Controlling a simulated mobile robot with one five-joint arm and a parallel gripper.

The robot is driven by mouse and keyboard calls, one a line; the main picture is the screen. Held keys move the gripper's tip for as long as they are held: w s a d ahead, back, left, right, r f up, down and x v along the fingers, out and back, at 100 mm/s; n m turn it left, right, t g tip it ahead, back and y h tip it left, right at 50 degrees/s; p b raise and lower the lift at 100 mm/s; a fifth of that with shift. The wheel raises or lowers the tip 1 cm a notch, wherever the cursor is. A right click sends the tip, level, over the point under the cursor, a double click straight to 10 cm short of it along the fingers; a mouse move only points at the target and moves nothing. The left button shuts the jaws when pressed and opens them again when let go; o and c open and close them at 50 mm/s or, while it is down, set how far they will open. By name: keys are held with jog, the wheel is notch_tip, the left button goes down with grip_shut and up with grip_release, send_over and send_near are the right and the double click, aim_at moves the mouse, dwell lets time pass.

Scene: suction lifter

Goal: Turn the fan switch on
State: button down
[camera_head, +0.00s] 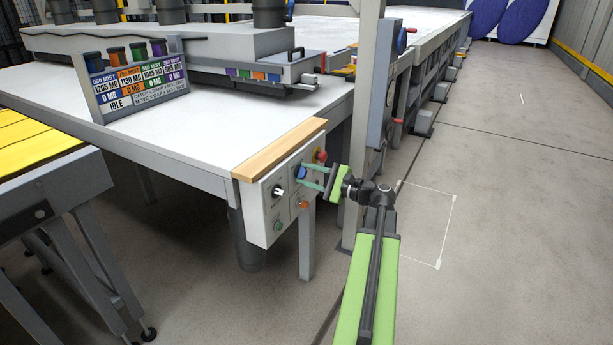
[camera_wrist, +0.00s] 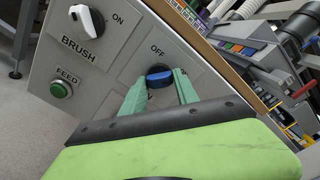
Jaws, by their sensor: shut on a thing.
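The control panel (camera_head: 266,222) is a grey box on the near corner of the white table. Its blue rotary knob (camera_head: 301,172) also shows in the wrist view (camera_wrist: 159,77), with the word OFF above it. The knob's own name label is hidden, as is part of its other position label. My gripper (camera_head: 302,176) is at the panel, its two green fingers on either side of the blue knob and shut on it. Which position the knob points to is hard to tell.
A white-handled BRUSH knob (camera_wrist: 86,20) and a green FEED button (camera_wrist: 61,89) sit beside it. The panel also has a red button (camera_head: 321,156) and an orange one (camera_head: 303,205). A grey post (camera_head: 368,120) stands behind my gripper. The floor to the right is clear.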

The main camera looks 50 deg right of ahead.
jog(key=shift+m, duration=0.6)
jog(key=shift+f, duration=0.1)
jog(key=c, duration=1)
grip_release()
jog(key=shift+o, duration=0.2)
jog(key=shift+s, duration=0.1)
jog(key=v, duration=1.7)
jog(key=shift+s, duration=0.2)
